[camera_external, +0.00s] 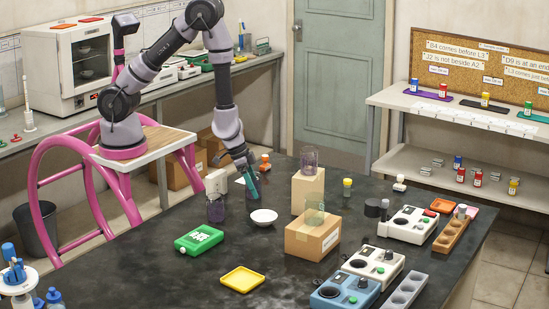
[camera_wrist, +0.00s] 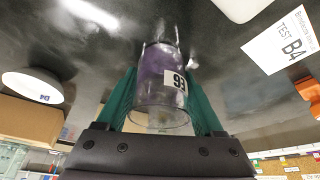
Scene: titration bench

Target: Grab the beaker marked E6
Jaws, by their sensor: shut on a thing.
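A clear beaker with purplish contents (camera_wrist: 160,80) stands between the teal fingers of my gripper (camera_wrist: 165,100) in the wrist view. Its white label reads upside down there and fits E6. In the external view my gripper (camera_external: 253,188) points down at the bench left of its middle, with its fingers shut on this beaker, which is mostly hidden by them. I cannot tell whether the beaker touches the bench. Another purplish beaker (camera_external: 215,208) stands just left of my gripper; its label is not readable.
A white bowl (camera_external: 264,217) sits close to the right of my gripper. A green bottle (camera_external: 199,238) lies in front. A purplish beaker (camera_external: 309,160) and a greenish beaker (camera_external: 315,212) stand on cardboard boxes. A yellow tray (camera_external: 242,279) lies nearer. A card reads TEST B4 (camera_wrist: 282,42).

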